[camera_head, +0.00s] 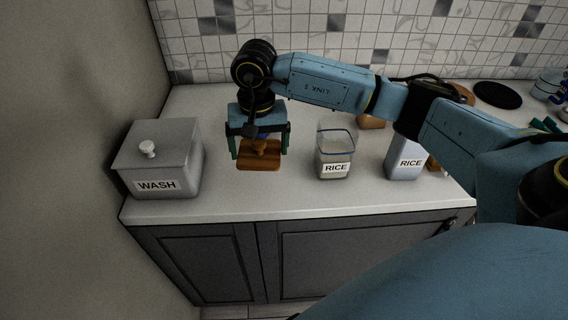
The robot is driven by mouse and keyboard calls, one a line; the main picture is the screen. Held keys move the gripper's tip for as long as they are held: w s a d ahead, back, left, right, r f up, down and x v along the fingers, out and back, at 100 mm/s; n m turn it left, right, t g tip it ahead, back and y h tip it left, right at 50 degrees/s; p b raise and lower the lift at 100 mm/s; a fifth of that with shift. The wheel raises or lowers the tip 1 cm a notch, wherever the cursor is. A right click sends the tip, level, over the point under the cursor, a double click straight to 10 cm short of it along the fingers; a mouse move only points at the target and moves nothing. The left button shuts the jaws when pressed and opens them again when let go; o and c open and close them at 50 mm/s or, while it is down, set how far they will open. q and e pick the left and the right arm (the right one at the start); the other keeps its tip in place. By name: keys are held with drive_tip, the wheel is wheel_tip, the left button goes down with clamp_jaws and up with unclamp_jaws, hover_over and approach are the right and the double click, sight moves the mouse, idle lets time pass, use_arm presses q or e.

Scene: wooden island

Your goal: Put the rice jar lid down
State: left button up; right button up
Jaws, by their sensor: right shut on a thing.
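A wooden lid (259,162) with a knob is under my right gripper (262,148), between the grey WASH box and the rice jar. My right gripper points down and is shut on the lid's knob. I cannot tell whether the lid touches the counter. The glass rice jar (337,155), labelled RICE, stands open to the right of the lid, with pale contents inside. My left gripper is not in view.
A grey lidded box (157,160) labelled WASH stands at the left. A second container labelled RICE (405,160) stands at the right, partly behind my arm. A black round plate (498,95) lies farther back. The counter front (290,205) is clear.

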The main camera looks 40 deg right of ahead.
sight(274, 144)
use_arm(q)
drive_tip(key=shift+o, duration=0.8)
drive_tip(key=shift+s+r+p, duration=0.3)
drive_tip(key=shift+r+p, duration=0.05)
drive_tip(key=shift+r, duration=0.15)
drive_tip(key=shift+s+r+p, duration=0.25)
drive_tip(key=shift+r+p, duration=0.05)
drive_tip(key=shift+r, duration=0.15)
use_arm(e)
drive_tip(key=d+m, duration=0.1)
drive_tip(key=d+f+m, duration=0.1)
drive_tip(key=d, duration=0.1)
drive_tip(key=d+m, duration=0.1)
drive_tip(key=shift+w+d+f, duration=0.15)
drive_tip(key=shift+w+f, duration=0.05)
drive_tip(key=shift+w, duration=0.15)
wheel_tip(274, 144, down, 6)
drive_tip(key=shift+d+r, duration=0.1)
drive_tip(key=shift+r, duration=0.15)
wheel_tip(274, 144, down, 4)
drive_tip(key=shift+f+p, duration=0.1)
drive_tip(key=shift+p, duration=0.25)
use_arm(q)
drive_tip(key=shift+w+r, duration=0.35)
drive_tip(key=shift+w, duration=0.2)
use_arm(e)
drive_tip(key=shift+f, duration=0.2)
drive_tip(key=o, duration=0.8)
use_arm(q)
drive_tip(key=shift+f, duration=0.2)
